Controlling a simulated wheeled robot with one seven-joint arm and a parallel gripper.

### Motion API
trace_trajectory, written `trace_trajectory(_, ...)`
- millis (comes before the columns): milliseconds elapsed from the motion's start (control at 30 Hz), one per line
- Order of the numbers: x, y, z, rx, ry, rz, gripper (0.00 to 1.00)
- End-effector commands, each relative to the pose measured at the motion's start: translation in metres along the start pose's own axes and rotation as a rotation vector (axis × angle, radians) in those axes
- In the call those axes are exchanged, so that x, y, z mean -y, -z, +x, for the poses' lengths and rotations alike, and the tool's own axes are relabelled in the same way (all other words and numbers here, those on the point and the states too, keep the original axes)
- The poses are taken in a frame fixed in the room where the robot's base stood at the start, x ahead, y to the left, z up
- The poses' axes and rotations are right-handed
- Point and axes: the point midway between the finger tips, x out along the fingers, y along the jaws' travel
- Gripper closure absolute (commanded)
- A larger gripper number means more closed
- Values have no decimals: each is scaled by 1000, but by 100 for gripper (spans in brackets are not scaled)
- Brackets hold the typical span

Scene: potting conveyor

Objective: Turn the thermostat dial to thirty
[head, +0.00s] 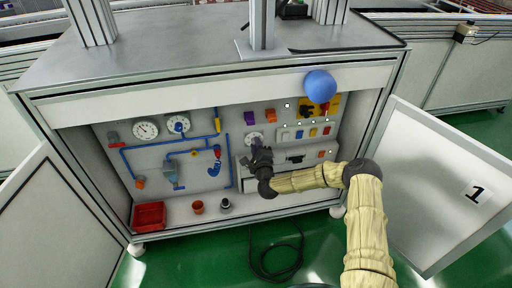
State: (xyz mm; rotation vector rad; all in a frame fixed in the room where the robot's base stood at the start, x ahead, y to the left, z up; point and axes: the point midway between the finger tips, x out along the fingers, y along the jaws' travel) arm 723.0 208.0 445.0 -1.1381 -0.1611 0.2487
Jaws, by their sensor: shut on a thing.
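The thermostat dial (254,136) is a small pale round face on the back panel inside the open cabinet, right of the blue pipes. My dark gripper (257,146) is at the lower part of this dial, shut on its knob. The gripper's fingers hide the knob and much of the scale. The pointer and the numbers cannot be read from here. My arm, in a cream cover, reaches in from the lower right.
Two round white gauges (146,130) and blue pipes are on the panel's left. Coloured switches (300,133) sit to the right. A drawer front (288,174) lies below my gripper. A red bin (149,216) stands on the cabinet floor. Open doors (445,185) flank the cabinet.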

Motion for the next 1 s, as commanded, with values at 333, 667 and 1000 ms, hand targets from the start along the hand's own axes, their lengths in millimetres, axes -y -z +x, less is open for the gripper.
trace_trajectory(333,0,3,0,-5,1,47,99)
trace_trajectory(667,0,2,0,-5,0,45,59)
trace_trajectory(1000,0,1,-1,-1,0,45,55)
